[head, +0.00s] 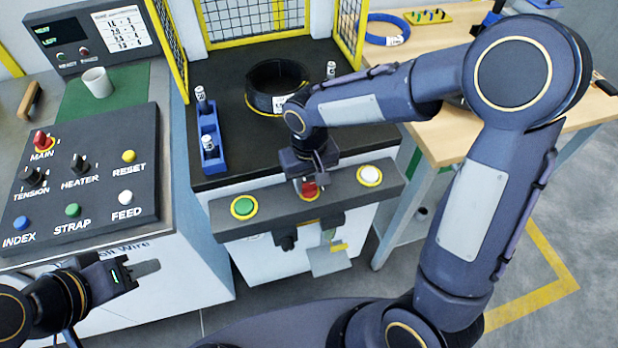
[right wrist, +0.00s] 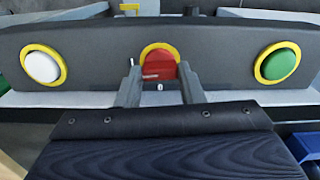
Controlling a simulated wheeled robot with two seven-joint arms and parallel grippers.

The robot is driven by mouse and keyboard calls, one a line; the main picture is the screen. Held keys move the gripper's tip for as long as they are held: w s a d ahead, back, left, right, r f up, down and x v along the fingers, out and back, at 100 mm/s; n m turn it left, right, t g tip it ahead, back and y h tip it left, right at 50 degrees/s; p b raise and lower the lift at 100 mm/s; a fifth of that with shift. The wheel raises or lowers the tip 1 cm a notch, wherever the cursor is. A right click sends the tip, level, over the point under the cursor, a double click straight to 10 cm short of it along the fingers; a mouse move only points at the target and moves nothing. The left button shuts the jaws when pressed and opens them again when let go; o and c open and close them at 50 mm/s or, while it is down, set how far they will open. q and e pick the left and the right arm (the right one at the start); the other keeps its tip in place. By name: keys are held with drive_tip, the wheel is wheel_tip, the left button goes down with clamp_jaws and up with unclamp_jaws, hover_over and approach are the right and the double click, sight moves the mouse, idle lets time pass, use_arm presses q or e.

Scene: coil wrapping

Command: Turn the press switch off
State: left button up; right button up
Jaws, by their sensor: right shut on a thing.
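The press switch is a red knob (head: 309,189) with a yellow ring, in the middle of the grey bar on the front of the press. In the right wrist view the red knob (right wrist: 159,69) sits between the two fingers of my right gripper (right wrist: 161,84), which is shut on it. In the head view my right gripper (head: 307,180) reaches down over the knob and partly hides it. My left gripper (head: 147,268) is at the lower left, in front of the control cabinet and away from the switch; its finger gap cannot be made out.
A green button (head: 244,207) and a white button (head: 370,175) flank the switch on the bar. A black coil (head: 277,77) and a blue holder (head: 212,152) stand on the press top. The control panel (head: 80,175) at left has several knobs, including a red MAIN switch (head: 41,140).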

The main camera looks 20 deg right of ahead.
drive_tip(key=n, duration=0.4)
drive_tip(key=n+p, duration=0.1)
drive_tip(key=n, duration=0.3)
drive_tip(key=shift+n, duration=0.4)
drive_tip(key=n+p, duration=0.1)
drive_tip(key=n, duration=0.3)
drive_tip(key=shift+r+p, duration=0.1)
drive_tip(key=shift+p, duration=0.2)
drive_tip(key=shift+n+p, duration=0.5)
drive_tip(key=shift+n, duration=1.6)
drive_tip(key=o, duration=1)
